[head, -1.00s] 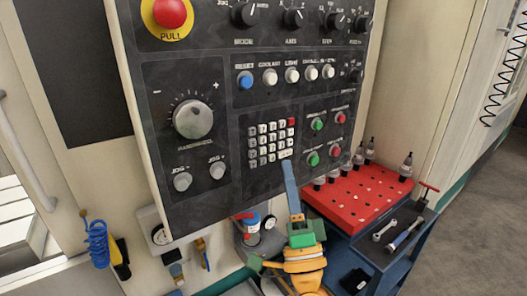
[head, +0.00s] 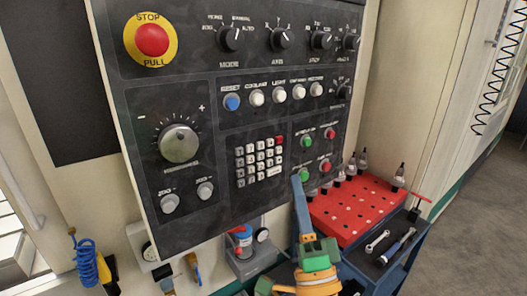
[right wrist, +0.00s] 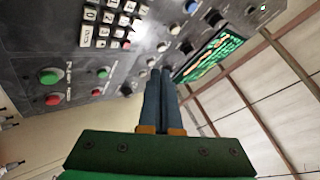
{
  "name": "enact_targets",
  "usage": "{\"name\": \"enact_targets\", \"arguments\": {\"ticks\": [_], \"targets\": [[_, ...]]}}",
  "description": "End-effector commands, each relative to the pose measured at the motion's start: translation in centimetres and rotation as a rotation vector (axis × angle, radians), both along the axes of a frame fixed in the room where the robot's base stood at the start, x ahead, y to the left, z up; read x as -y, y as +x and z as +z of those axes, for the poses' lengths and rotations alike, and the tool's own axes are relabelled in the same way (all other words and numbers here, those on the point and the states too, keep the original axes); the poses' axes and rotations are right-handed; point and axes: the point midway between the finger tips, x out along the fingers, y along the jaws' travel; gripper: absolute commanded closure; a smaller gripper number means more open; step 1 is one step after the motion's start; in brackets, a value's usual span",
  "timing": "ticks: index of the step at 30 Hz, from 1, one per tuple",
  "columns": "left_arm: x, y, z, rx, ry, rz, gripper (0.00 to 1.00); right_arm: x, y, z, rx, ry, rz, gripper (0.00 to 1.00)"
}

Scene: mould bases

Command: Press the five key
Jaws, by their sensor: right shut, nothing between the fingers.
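The keypad (head: 247,166), with rows of pale keys and one red key, is on the dark control panel. It also shows at the top of the right wrist view (right wrist: 105,18), partly cut off. Its key labels are too small in the head view to pick out the five key. My right gripper (head: 297,180) has long blue fingers closed together, with nothing between them. In the head view its tips appear right of and slightly below the keypad, near the green button. In the right wrist view the tips (right wrist: 155,73) appear below the keypad. My left gripper is not in view.
Green buttons (head: 304,174) and red buttons (head: 327,167) sit right of the keypad. A handwheel knob (head: 179,144) and red stop button (head: 152,40) are on the left. A red tool tray (head: 350,212) with several holders stands lower right.

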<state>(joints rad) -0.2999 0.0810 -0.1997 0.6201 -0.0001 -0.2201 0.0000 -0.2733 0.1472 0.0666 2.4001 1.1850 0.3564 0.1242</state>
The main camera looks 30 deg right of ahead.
Motion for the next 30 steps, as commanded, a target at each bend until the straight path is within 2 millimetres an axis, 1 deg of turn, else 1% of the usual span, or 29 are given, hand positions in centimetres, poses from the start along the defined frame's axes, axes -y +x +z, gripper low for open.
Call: {"name": "enact_targets", "arguments": {"ticks": [1,8,12,14,18,24,30], "targets": [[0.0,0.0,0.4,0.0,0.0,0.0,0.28,0.0,-0.3,0.4,-0.002,-0.002,0.001,1.0],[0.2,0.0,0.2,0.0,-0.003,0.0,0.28,0.0,-0.3,0.2,-0.001,0.001,0.001,1.0],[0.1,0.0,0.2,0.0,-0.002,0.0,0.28,0.0,0.1,0.2,0.0,0.002,0.001,1.0],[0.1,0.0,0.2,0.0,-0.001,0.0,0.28,0.0,0.7,0.2,0.001,0.003,0.001,1.0],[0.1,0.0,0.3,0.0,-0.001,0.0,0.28,-0.2,2.8,0.3,0.002,0.002,0.001,1.0],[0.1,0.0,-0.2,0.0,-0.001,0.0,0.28,-0.5,5.7,0.1,0.0,0.001,0.001,1.0],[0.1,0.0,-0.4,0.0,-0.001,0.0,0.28,-0.6,7.8,0.1,-0.001,0.001,0.0,1.0]]}}
